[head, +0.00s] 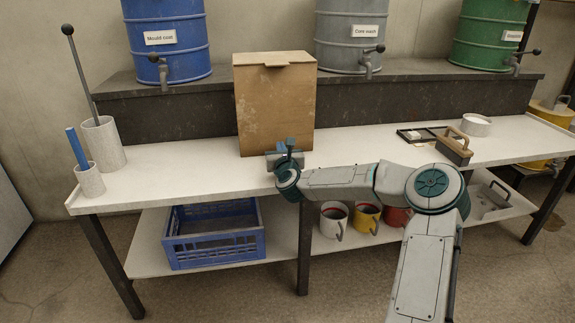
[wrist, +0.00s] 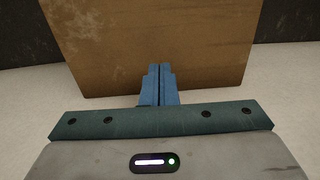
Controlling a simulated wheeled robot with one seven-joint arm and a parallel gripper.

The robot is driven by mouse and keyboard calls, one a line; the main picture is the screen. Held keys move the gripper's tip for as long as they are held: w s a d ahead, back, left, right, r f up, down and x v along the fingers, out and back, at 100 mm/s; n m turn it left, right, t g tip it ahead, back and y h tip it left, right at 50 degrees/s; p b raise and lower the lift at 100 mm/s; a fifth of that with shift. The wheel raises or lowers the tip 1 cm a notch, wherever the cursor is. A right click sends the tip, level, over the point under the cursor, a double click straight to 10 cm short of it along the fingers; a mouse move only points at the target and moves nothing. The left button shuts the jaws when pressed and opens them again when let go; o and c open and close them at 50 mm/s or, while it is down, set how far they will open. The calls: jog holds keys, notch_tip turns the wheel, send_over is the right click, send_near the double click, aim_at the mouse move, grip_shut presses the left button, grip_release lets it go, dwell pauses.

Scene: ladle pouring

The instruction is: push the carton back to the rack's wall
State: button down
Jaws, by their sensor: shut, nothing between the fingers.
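The brown cardboard carton (head: 272,105) stands upright on the white bench top, in front of the dark raised ledge. A flap shows at its top edge. In the wrist view the lower part of the carton (wrist: 150,45) fills the upper middle. My gripper (head: 287,153) is low at the carton's front face. In the wrist view its blue fingers (wrist: 159,72) are shut together with nothing between them, pointing at the carton near its lower edge. I cannot tell whether the fingertips touch it. The gap behind the carton is hidden in both views.
The dark ledge (head: 180,122) behind bears blue (head: 170,35), grey and green drums with taps. White holders (head: 102,143) with a rod and a blue handle stand at left. A brush (head: 455,145) and a tray lie at right. The bench left of the carton is clear.

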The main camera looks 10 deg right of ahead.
jog(key=s+p, duration=0.1)
jog(key=s, duration=0.2)
jog(key=s+p, duration=0.1)
jog(key=s, duration=0.3)
jog(key=s+p, duration=0.1)
jog(key=s, duration=0.2)
jog(key=shift+s+a, duration=0.15)
jog(key=shift+a, duration=0.25)
jog(key=shift+s+a+r, duration=0.1)
jog(key=shift+s+a, duration=0.05)
jog(key=shift+s, duration=0.05)
jog(key=s+a+r+n+g+y+p, duration=0.25)
jog(key=s+a+n+g+p, duration=0.2)
jog(key=n+p, duration=0.4)
jog(key=s+a+r+n+g+y+p, duration=0.2)
jog(key=s+a+r+n+g+p, duration=0.3)
jog(key=n, duration=0.7)
jog(key=s+d+r+n+g+h+p, duration=0.1)
jog(key=s+d+r+n+g+p, duration=0.1)
jog(key=s+r+n+p, duration=0.3)
jog(key=s+d+r+n+g+h+p, duration=0.1)
jog(key=s+d+r+n+p, duration=0.3)
jog(key=s+r+p, duration=0.5)
jog(key=s+d+r+n+g+h+p, duration=0.1)
jog(key=s+r+n+p, duration=0.6)
jog(key=s+r, duration=0.7)
jog(key=shift+s+d+r+g, duration=0.2)
jog(key=shift+s+d+g, duration=0.55)
jog(key=shift+d+g, duration=0.15)
jog(key=shift+h, duration=0.25)
